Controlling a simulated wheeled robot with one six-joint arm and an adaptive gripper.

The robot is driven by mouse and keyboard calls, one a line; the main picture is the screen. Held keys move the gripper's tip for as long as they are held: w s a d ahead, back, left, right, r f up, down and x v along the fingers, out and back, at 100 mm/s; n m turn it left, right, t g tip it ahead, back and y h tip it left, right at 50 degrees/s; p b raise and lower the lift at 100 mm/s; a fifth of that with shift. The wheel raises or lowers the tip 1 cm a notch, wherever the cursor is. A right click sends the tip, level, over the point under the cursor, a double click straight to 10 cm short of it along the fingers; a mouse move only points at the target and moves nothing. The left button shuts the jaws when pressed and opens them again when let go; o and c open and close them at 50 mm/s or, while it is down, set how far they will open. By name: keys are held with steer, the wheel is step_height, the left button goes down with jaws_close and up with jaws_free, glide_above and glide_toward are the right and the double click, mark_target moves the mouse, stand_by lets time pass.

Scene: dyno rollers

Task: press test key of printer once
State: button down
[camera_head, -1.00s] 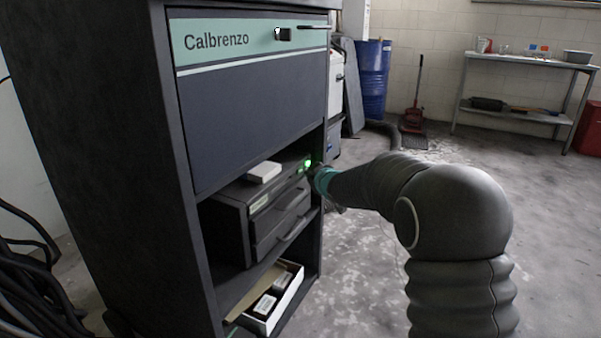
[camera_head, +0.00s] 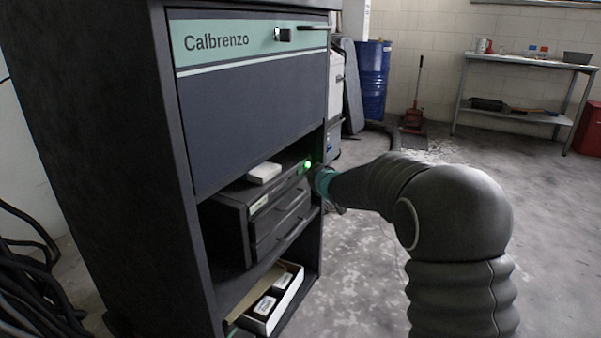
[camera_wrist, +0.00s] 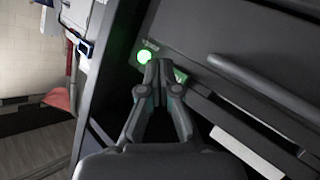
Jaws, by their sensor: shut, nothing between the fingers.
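The dark printer (camera_head: 232,192) stands on a shelf of the dark cabinet, with a drawer-like front and a long handle. A round green light (camera_head: 307,164) glows at the far end of its upper front edge. In the wrist view, the green light (camera_wrist: 144,57) sits just left of my fingertips, with a small green marking above it. My gripper (camera_wrist: 158,68) is shut and empty, its tips over the printer's front strip. They partly cover a green patch (camera_wrist: 181,76). I cannot tell whether the tips touch the printer. A separate test key cannot be made out.
A white box (camera_head: 264,172) lies on the printer. The lower shelf holds an open tray (camera_head: 292,297) with small boxes. The printer's handle (camera_wrist: 265,88) juts out right of my fingers. The cabinet's side post stands close left of them. The floor to the right is open.

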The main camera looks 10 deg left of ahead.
steer(key=shift+a, duration=0.1)
steer(key=shift+w+a, duration=0.15)
steer(key=shift+a, duration=0.15)
steer(key=shift+w+a, duration=0.1)
steer(key=shift+a, duration=0.25)
stand_by(1.0)
steer(key=shift+d, duration=0.1)
steer(key=shift+s+d, duration=0.3)
steer(key=shift+d, duration=0.35)
steer(key=d, duration=0.1)
steer(key=s+d+p, duration=0.1)
steer(key=d, duration=0.1)
steer(key=d+p, duration=0.1)
steer(key=shift+s+d, duration=0.35)
stand_by(0.3)
